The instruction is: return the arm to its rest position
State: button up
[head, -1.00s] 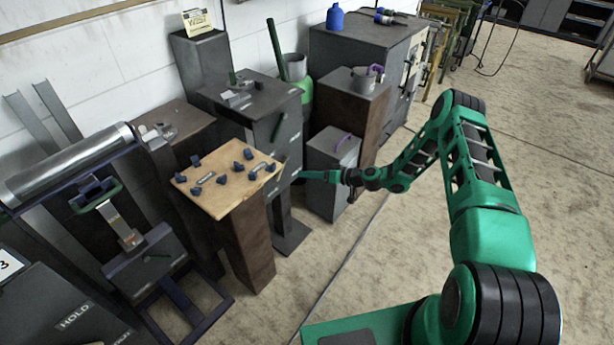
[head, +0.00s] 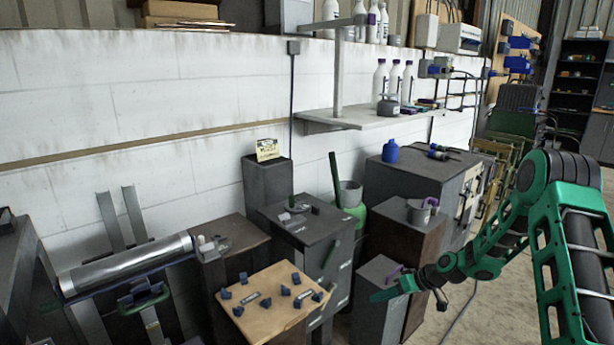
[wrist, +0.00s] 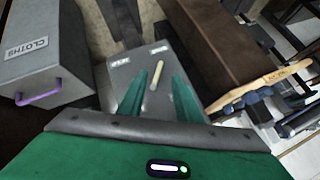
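My green arm (head: 568,240) reaches in from the right of the head view. My gripper (head: 378,295) is at its end, in front of the low grey box with a purple handle (head: 372,272) and right of the wooden board (head: 258,315). In the wrist view my gripper (wrist: 158,98) shows two green fingers spread apart, with nothing held between them. Beyond them is a grey box face (wrist: 140,72) with a tan stick-like piece (wrist: 157,75). I cannot tell how far it is from the fingers.
A grey box labelled CLOTHS (wrist: 48,50) is at left in the wrist view. The grey cabinet (head: 310,232) and brown cabinet (head: 425,245) stand near the arm. A wall shelf (head: 375,120) holds bottles. Open floor (head: 480,315) shows at lower right.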

jog(key=s+d+r+m+g+h, duration=0.1)
jog(key=s+d+r+m+h, duration=0.15)
jog(key=s+d+r, duration=0.6)
jog(key=s+d+r+m+g+h, duration=0.15)
jog(key=s+d+r+h, duration=0.3)
jog(key=s+r, duration=0.65)
jog(key=s+d+r+m, duration=0.1)
jog(key=s+r+m, duration=0.2)
jog(key=s, duration=1)
jog(key=s+d+r+m+g, duration=0.1)
jog(key=s+r+m, duration=0.3)
jog(key=s, duration=1)
jog(key=shift+s+d+r+h, duration=0.3)
jog(key=shift+d+r, duration=0.1)
jog(key=shift+r, duration=0.35)
jog(key=shift+g, duration=0.25)
jog(key=shift+w+f, duration=0.25)
jog(key=shift+w, duration=0.4)
